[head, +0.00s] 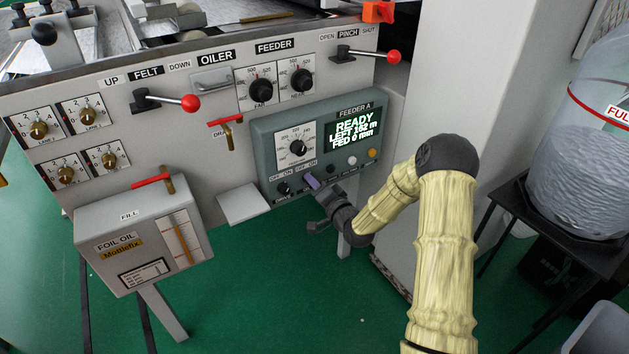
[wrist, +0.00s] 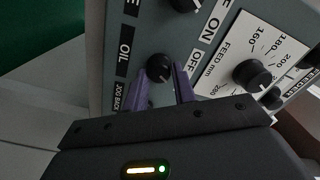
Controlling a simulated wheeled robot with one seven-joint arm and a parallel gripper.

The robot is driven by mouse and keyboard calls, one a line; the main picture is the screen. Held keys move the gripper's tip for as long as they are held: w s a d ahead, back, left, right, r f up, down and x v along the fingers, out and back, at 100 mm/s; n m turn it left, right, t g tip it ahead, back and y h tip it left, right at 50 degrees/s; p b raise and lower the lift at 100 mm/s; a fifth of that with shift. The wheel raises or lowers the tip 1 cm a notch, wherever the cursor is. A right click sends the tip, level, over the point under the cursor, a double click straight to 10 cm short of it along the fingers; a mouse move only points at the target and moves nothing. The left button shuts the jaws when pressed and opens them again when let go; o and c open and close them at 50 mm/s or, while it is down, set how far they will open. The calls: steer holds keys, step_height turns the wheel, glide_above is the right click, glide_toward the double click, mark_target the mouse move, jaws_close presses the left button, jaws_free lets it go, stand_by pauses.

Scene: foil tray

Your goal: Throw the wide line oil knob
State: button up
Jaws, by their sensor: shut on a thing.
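The oil knob (wrist: 159,67) is a small dark round knob on the grey Feeder A panel (head: 262,135), with an "OIL" label beside it in the wrist view. "OFF" is printed on its other side. My gripper (head: 313,183) reaches the panel's lower edge in the head view, covering the knob there. Its purple fingers (wrist: 162,90) are shut on the knob, one at each side. I cannot tell which way the knob points.
Another dark knob (head: 283,188) sits to the left, and the feed dial (head: 298,147) is above. The display (head: 353,128) reads "READY". White (head: 352,161) and amber (head: 372,153) buttons lie to the right. A foil oil tank (head: 140,240) stands at left.

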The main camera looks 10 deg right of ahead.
steer(key=shift+f+m, duration=0.1)
steer(key=shift+m, duration=0.2)
steer(key=o, duration=1)
steer(key=shift+c, duration=0.2)
steer(key=shift+s+d, duration=0.1)
steer(key=shift+s, duration=0.05)
steer(key=p+v, duration=0.2)
steer(key=v, duration=1.5)
